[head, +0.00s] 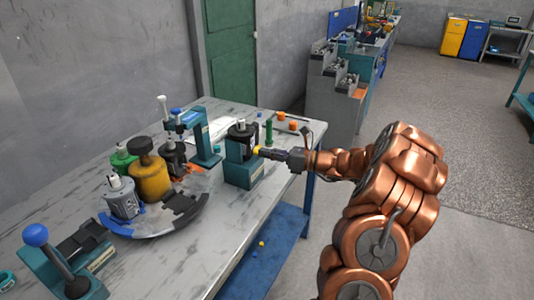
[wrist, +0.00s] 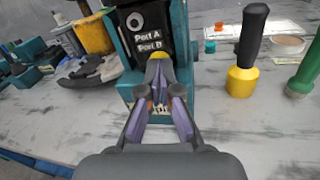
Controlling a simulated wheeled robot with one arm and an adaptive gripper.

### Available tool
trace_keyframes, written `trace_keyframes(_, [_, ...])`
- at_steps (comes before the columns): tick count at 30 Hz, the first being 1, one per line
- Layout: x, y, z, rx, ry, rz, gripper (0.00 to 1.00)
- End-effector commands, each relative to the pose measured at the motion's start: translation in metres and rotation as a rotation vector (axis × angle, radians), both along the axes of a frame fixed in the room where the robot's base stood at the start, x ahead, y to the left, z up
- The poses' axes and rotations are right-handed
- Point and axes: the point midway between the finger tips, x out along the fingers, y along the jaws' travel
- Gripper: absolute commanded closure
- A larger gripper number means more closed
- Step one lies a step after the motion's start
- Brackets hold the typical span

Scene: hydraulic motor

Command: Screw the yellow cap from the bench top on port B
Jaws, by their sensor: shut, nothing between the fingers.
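The motor (wrist: 145,32) is dark, with white Port A and Port B labels, and sits in a teal stand (wrist: 181,40). It also shows in the head view (head: 238,138). A round open port shows beside the Port A label. A yellow cap (wrist: 159,55) shows just below the Port B label, at the motor's face. My gripper (wrist: 160,75) is shut with nothing between its fingers, its tips right in front of the cap. The fingers hide the cap's lower part, so I cannot tell how it sits on the port.
A black-handled tool with a yellow base (wrist: 242,78) and a green tool (wrist: 303,78) stand close on the right. A rotary fixture (head: 185,217) with several motors and a yellow cylinder (head: 150,180) is at left. A teal press (head: 203,140) stands behind.

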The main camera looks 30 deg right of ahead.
Motion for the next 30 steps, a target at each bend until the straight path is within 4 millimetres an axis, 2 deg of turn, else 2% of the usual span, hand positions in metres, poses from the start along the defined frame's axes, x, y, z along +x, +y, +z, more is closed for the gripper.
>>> trace_keyframes(1, [0.0003,0.0021,-0.0009,0.000,0.002,0.004,0.86])
trace_keyframes(7, [0.0002,0.0017,-0.0006,0.000,0.002,0.003,0.66])
trace_keyframes(8, [0.0002,0.0016,-0.0006,0.000,0.002,0.003,0.65])
trace_keyframes(30, [-0.0002,-0.0012,0.0002,-0.005,-0.004,-0.001,0.65])
